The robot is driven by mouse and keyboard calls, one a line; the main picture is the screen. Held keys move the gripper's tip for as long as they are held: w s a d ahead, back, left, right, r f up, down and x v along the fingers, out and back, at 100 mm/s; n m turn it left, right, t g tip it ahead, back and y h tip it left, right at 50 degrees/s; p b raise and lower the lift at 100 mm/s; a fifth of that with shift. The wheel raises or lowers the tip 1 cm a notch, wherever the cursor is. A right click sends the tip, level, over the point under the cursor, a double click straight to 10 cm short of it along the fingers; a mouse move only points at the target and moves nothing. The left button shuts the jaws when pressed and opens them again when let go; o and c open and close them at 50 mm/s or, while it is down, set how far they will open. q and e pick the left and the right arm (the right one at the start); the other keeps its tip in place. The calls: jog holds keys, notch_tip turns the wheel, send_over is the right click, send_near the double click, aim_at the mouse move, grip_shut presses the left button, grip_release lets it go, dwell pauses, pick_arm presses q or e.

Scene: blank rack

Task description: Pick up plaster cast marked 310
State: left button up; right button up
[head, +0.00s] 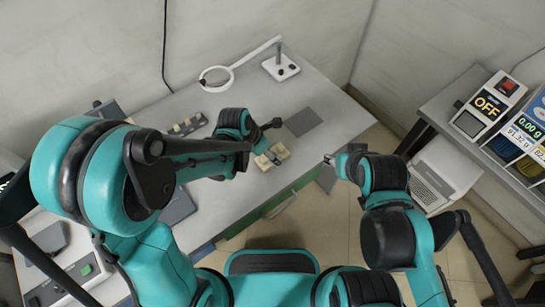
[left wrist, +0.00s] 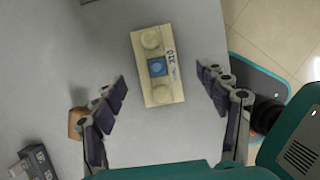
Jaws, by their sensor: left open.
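The plaster cast (left wrist: 160,92) is a cream block with two round bumps, a blue square in its middle and a label on its side that seems to read 310. It lies on the grey table (left wrist: 200,25), and in the head view cream pieces (head: 272,156) show near the table's front edge. My left gripper (left wrist: 162,76) is open, its fingers on either side of the cast with gaps to both; no contact shows. In the head view my left arm partly hides this spot. My right gripper (head: 330,160) is off the table's right edge; its jaws are too small to judge.
A ring magnifier (head: 215,79) on a stand and a dark mat (head: 303,121) lie farther back. A small rack (head: 187,125) stands left of my left gripper. A brown piece (left wrist: 75,122) is beside the left finger. A side table at right holds a device marked OFF (head: 487,105).

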pick_arm(q)
jog(key=x, duration=0.1)
jog(key=b+x, duration=0.1)
jog(key=x, duration=0.1)
jog(key=b+x, duration=0.1)
jog(key=shift+w+a+f, duration=0.1)
jog(key=shift+a+f, duration=0.1)
jog(key=shift+f, duration=0.05)
jog(key=shift+r, duration=0.1)
jog(key=shift+c, duration=0.4)
jog(key=c, duration=1.3)
jog(key=shift+r, duration=0.1)
